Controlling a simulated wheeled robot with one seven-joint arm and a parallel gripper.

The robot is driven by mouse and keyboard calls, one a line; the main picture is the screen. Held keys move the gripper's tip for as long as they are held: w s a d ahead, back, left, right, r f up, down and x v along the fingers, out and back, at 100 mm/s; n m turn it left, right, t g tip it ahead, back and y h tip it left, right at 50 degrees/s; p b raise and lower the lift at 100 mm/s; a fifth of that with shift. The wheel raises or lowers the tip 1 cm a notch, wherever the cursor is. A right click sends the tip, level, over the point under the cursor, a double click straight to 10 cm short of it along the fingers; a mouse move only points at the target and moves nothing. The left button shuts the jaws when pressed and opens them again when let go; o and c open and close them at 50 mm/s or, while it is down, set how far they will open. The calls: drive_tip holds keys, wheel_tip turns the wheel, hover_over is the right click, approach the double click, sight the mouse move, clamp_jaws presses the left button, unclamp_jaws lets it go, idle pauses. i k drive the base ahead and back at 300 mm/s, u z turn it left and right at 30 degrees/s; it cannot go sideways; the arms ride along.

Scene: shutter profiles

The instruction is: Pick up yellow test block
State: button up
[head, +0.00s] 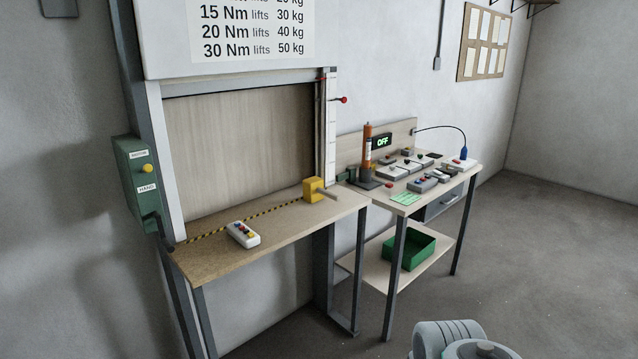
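The yellow test block (313,190) sits near the right end of the wooden bench (270,240) under the shutter frame. It stands at the end of a black-and-yellow striped strip, close to the right-hand guide post. A thin grey bar shows just right of its foot; I cannot tell whether it belongs to the block. My gripper is not in view. Only a rounded grey part that looks like my own arm shows at the bottom edge, well away from the block.
A white control box with coloured buttons (243,234) lies on the bench. A green motor box (140,178) is at the left post. The right-hand table carries an orange tube (367,150) and several small devices; a green crate (409,250) is below. The floor at right is clear.

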sight(313, 190)
drive_tip(key=i, duration=1.95)
drive_tip(key=u, duration=1.45)
drive_tip(key=i, duration=0.5)
drive_tip(key=z, duration=0.1)
